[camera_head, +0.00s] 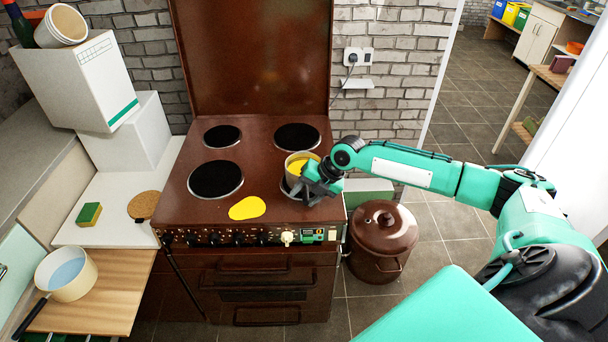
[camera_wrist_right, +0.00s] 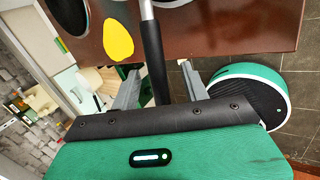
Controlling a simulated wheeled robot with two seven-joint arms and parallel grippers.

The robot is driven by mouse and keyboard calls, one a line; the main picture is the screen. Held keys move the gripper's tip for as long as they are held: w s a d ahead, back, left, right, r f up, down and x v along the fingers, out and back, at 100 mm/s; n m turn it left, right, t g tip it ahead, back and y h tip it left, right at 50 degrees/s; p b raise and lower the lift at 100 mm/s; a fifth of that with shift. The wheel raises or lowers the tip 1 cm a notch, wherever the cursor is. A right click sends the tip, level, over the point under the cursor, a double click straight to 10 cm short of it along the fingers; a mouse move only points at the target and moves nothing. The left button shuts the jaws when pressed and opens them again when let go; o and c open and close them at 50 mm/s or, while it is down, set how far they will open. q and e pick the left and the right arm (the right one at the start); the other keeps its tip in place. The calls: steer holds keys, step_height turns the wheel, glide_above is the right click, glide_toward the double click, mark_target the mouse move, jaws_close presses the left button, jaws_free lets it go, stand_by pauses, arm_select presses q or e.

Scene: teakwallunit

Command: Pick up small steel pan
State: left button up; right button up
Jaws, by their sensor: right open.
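The small pan (camera_head: 288,160), pale-walled with yellow inside, sits on the front right burner of the brown stove (camera_head: 270,203). My right gripper (camera_head: 322,183) is at its front right side and hides part of it. In the right wrist view, a black handle with a steel neck (camera_wrist_right: 152,50) runs between the two grey fingers of the open right gripper (camera_wrist_right: 160,88). The fingers stand on either side of the handle with gaps visible. My left gripper is not in view.
A yellow spill (camera_head: 247,208) lies on the stove front. A brown lidded pot (camera_head: 383,228) stands on the floor to the right. A cream pan with blue contents (camera_head: 66,274), a sponge (camera_head: 89,214) and white boxes (camera_head: 125,135) stand on the left. The other burners are empty.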

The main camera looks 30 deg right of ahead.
steer(key=shift+x, duration=1.1)
jaws_close()
steer(key=shift+w+r, duration=0.1)
steer(key=shift+r, duration=0.05)
steer(key=shift+r, duration=0.15)
